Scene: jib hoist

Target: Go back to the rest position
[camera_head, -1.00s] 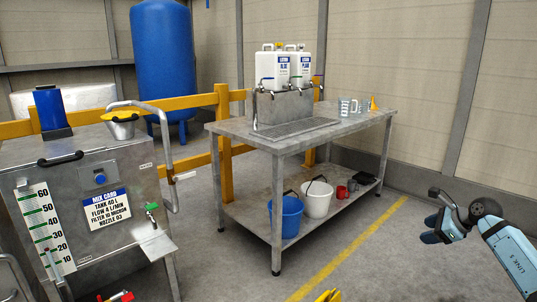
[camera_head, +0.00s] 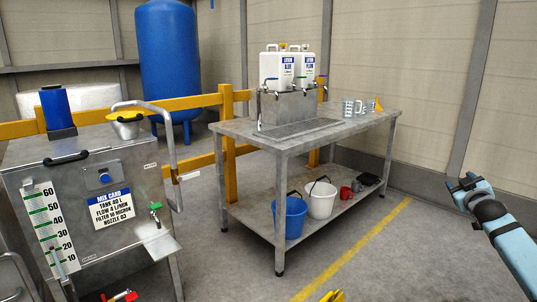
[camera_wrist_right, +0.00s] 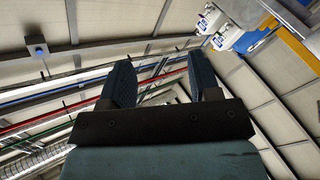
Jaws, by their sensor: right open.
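My right gripper (camera_head: 466,182) is at the right edge of the head view, raised in front of the wall and apart from the table. In the right wrist view its two dark fingers (camera_wrist_right: 163,85) stand apart with nothing between them, pointing up toward the ceiling. My left gripper is not in view.
A steel table (camera_head: 355,128) holds two white canisters (camera_head: 276,70) and clear jugs. Its lower shelf holds a blue bucket (camera_head: 290,216) and a white bucket (camera_head: 320,200). A steel mix tank (camera_head: 90,200) stands at left. The floor right of the table is clear.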

